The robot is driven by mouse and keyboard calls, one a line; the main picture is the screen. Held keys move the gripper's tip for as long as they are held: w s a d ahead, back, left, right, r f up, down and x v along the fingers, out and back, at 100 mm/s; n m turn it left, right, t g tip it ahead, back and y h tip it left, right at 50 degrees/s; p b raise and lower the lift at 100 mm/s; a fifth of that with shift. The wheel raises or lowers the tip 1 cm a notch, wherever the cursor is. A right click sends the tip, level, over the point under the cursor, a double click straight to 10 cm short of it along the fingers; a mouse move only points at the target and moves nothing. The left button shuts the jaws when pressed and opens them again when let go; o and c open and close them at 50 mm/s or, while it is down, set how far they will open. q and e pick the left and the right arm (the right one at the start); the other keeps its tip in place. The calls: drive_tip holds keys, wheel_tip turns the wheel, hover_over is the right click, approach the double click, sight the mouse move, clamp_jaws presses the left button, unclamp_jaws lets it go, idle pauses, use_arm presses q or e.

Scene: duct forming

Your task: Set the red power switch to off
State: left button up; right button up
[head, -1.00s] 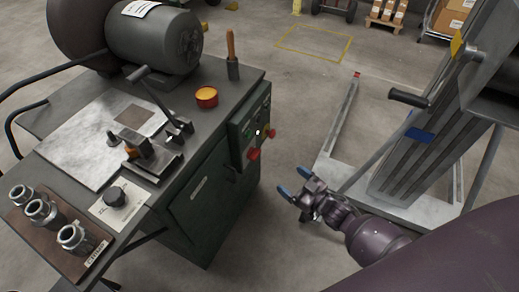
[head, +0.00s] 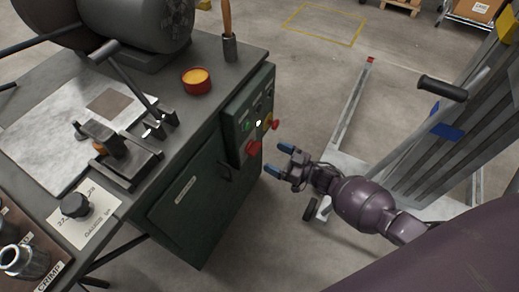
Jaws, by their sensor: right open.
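The control panel (head: 240,118) is on the right side of the green machine cabinet. It carries a red knob (head: 253,147) low on its front. Farther back on it is a red handle on a yellow base (head: 273,124). I cannot tell for certain which of these two is the power switch, nor its set position. My right gripper (head: 279,160) has blue fingertips, is open and empty, and is just right of the red knob, apart from it as far as I can see. My left gripper is not in view.
The machine top holds a metal plate (head: 50,135), a clamp tool (head: 115,150), a red-rimmed cup (head: 196,82) and a wooden-handled tool (head: 228,35). A lift with a black handle (head: 442,88) stands at the right.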

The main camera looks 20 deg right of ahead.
sight(258, 150)
drive_tip(key=x, duration=0.5)
drive_tip(key=shift+f+b, duration=0.15)
drive_tip(key=shift+b, duration=0.25)
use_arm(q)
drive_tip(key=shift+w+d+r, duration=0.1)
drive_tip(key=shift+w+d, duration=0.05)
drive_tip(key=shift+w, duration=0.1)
use_arm(e)
drive_tip(key=shift+w+a, duration=0.3)
drive_tip(key=shift+w, duration=0.1)
drive_tip(key=shift+c, duration=0.4)
drive_tip(key=c, duration=0.8)
drive_tip(key=shift+c, duration=0.2)
